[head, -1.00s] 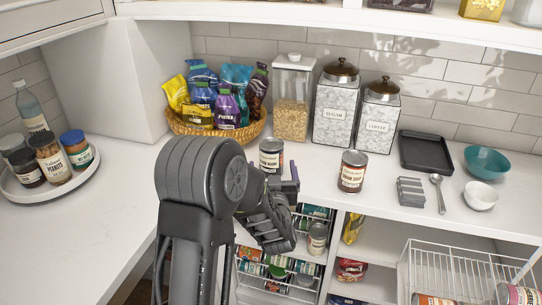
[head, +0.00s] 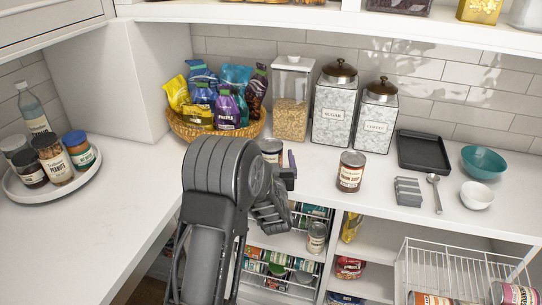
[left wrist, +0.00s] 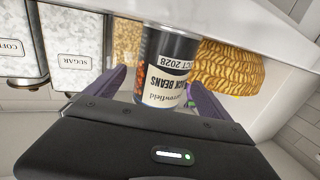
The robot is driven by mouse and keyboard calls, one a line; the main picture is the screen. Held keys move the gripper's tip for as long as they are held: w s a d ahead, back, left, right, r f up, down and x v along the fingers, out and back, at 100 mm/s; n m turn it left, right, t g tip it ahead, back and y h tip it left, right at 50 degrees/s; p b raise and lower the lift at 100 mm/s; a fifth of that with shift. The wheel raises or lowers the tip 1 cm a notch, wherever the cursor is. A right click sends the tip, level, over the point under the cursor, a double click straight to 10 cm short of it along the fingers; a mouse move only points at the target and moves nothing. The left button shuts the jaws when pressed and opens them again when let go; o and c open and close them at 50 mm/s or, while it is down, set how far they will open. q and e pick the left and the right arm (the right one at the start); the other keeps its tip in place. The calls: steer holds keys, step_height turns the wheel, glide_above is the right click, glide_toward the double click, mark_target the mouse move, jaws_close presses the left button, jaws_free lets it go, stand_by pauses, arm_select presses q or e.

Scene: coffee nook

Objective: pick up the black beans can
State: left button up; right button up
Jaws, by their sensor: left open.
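The black beans can (left wrist: 166,75) stands between the two purple fingers of my left gripper (left wrist: 152,88) in the left wrist view, its label upside down there. The fingers are apart, one on each side of the can, and I cannot tell whether either touches it. In the head view only the upper part of the can (head: 271,147) shows; my left arm and gripper (head: 283,170) hide the rest. The can is upright on the white counter. My right gripper is not in view.
Another can (head: 351,171) stands to the right on the counter. Behind are the snack basket (head: 178,128), a cereal jar (head: 292,100), and sugar (head: 333,108) and coffee (head: 376,118) canisters. Open shelves with a wire basket (head: 450,270) lie below the counter edge.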

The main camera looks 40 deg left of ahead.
arm_select(q)
steer(key=shift+x, duration=1)
steer(key=shift+c, duration=0.5)
steer(key=c, duration=1.9)
steer(key=shift+r, duration=0.15)
step_height(320, 180, up, 10)
steer(key=shift+f+b, duration=0.1)
steer(key=shift+b, duration=0.35)
